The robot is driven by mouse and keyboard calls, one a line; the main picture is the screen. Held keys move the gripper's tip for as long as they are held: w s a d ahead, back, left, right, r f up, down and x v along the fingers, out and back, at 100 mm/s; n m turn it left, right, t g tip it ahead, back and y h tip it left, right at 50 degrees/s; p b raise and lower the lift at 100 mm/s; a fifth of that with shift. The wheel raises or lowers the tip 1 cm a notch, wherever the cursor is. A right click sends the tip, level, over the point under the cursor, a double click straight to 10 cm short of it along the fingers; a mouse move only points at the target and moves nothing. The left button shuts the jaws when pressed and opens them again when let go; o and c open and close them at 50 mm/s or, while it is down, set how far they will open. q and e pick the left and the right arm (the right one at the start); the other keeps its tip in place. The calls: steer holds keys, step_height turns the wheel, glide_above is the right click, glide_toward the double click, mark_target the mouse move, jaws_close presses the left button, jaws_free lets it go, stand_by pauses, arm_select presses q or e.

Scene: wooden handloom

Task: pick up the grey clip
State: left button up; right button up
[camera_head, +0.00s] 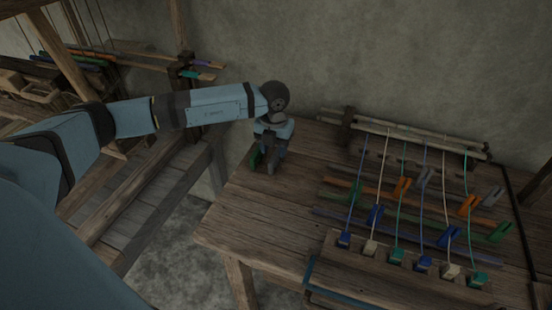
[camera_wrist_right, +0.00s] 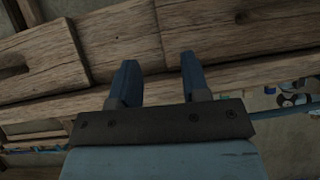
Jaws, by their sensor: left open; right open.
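A grey clip (camera_head: 421,178) is among the coloured clips on the bars at the right of the table in the head view. A second grey piece (camera_head: 493,196) lies farther right; it is too small to tell whether it is also a clip. My left gripper (camera_head: 268,170) points down over the table's left part, well left of both grey pieces. A green clip (camera_head: 256,158) shows beside its fingers; I cannot tell if they touch. My right gripper (camera_wrist_right: 158,75) is open and empty in the right wrist view, with wooden beams behind it. No grey clip shows there.
Several coloured threads stretch from a back rail (camera_head: 410,133) to blocks along a front board (camera_head: 420,275). The wooden table (camera_head: 260,215) is bare at front left. The loom frame stands at left.

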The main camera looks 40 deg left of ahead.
mark_target(275, 154)
arm_select(q)
step_height(275, 154, down, 4)
steer(key=shift+w+d+f, duration=0.1)
steer(key=shift+f, duration=0.1)
jaws_close()
steer(key=shift+r, duration=0.15)
step_height(275, 154, up, 20)
steer(key=p, duration=0.1)
stand_by(0.4)
